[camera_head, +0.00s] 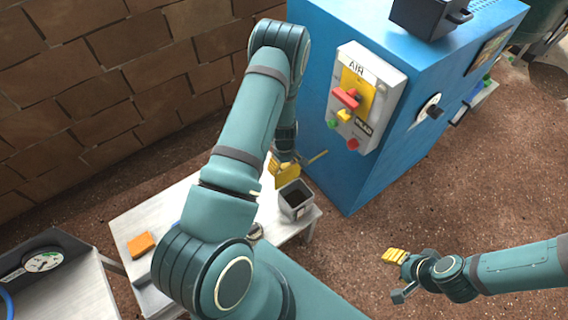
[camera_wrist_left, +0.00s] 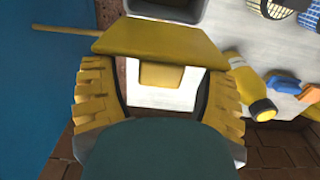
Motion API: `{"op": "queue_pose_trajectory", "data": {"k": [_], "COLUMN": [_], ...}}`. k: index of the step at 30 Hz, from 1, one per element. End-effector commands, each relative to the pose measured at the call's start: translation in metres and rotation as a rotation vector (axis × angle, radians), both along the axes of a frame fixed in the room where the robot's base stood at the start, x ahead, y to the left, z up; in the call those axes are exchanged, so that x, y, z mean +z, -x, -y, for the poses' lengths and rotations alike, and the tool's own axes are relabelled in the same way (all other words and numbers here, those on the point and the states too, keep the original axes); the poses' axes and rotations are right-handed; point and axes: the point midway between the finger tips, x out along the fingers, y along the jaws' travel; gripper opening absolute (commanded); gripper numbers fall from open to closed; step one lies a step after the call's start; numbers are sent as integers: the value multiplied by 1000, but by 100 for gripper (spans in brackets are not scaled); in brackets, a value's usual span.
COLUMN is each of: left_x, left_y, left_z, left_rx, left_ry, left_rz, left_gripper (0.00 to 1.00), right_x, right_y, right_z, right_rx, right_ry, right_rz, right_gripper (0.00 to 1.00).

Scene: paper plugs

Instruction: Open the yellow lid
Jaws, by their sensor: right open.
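My left gripper (camera_head: 284,172) is over the small table, just behind an open grey box (camera_head: 295,200). In the left wrist view, its ribbed yellow fingers (camera_wrist_left: 160,95) stand apart at their bases. A flat yellow piece (camera_wrist_left: 158,38) lies across their far ends. I cannot tell whether it is a lid or whether the fingers grip it. A thin wooden stick (camera_wrist_left: 80,30) shows to its left, also beside the gripper in the head view (camera_head: 316,158). My right gripper (camera_head: 393,256) is open and empty over the floor at the right.
The blue machine (camera_head: 345,185) stands close to the right of my left gripper. Its AIR panel (camera_head: 364,97) has a yellow plate and red lever. An orange block (camera_head: 141,245) lies on the table (camera_head: 125,222). A yellow bottle (camera_wrist_left: 252,88) shows in the left wrist view.

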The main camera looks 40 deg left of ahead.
Motion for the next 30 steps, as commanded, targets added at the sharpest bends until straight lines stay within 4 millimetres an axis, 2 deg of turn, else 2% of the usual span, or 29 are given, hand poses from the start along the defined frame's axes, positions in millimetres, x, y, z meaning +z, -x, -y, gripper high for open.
{"op": "queue_pose_trajectory", "data": {"k": [7,11,14,24,30], "left_x": [0,9,23,91,114], "left_y": [0,-1,-1,-1,0], "left_z": [0,0,-1,1,0], "left_rx": [0,0,0,-2,-1], "left_ry": [0,-1,-1,0,-1], "left_rz": [0,1,2,2,1], "left_gripper": [73,73,73,73,73], "right_x": [0,0,0,0,0], "right_y": [0,0,0,0,0], "right_z": [0,0,0,0,0], "right_rx": [0,0,0,0,0], "right_ry": [0,0,0,0,0], "right_rz": [0,0,0,0,0], "right_gripper": [47,47,47,47,47]}}
